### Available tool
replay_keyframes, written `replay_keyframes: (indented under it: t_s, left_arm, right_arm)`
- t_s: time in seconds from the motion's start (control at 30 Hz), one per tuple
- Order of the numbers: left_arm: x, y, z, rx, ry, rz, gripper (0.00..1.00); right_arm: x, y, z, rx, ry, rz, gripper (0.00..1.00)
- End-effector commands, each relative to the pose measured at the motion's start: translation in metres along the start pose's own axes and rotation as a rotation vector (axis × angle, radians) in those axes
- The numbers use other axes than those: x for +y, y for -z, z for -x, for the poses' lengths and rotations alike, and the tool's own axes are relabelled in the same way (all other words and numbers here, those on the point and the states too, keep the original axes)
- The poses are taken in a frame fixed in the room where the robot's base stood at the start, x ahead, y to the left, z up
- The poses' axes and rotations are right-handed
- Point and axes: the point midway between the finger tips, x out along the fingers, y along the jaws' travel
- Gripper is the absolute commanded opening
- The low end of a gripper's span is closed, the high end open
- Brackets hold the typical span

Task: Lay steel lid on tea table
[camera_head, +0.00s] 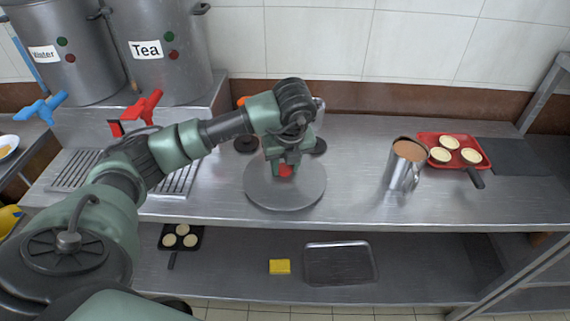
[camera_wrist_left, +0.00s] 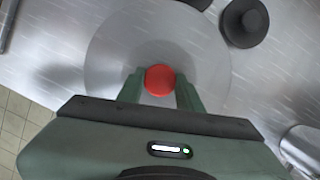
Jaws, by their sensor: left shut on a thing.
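The steel lid (camera_head: 262,192) is a round grey disc with a red knob (camera_head: 285,171). In the head view it is over the front half of the steel tea table (camera_head: 345,190); I cannot tell whether it touches the top. My left gripper (camera_head: 286,165) is above the lid and shut on its red knob. In the left wrist view the red knob (camera_wrist_left: 160,80) sits between the two green fingers, with the lid (camera_wrist_left: 108,62) spread around it. My right gripper is not in view.
A steel jug (camera_head: 403,170) of brown liquid and a red tray (camera_head: 453,143) with pastries stand to the right. Dark round items (camera_head: 246,145) sit behind the lid. A lower shelf holds a yellow sponge (camera_head: 280,267) and a tray (camera_head: 340,263).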

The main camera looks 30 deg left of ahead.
Motion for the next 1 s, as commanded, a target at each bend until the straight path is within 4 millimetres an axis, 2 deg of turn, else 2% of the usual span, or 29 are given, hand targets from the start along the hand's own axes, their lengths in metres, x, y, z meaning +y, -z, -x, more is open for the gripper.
replay_keyframes:
  t_s: [0.2,0.23,0.3,0.67,0.83,1.0]
  left_arm:
    - [0.0,0.0,-0.001,-0.001,0.001,0.001,0.0]
    - [0.0,0.0,-0.001,0.0,0.001,0.0,0.44]
    - [0.0,0.0,-0.001,-0.001,0.001,0.0,0.57]
    - [-0.001,0.0,0.003,-0.002,0.002,0.001,0.57]
    - [-0.001,-0.001,0.026,-0.004,0.007,0.001,0.57]
    - [-0.001,-0.001,0.064,-0.005,0.007,0.001,0.57]
  right_arm:
    - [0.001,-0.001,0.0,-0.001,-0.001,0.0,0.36]
    - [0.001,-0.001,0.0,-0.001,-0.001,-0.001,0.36]
    - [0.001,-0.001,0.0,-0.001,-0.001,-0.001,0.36]
    - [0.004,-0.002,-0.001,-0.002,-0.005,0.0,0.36]
    - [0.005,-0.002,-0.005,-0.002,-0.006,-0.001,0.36]
    - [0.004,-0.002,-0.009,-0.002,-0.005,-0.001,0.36]
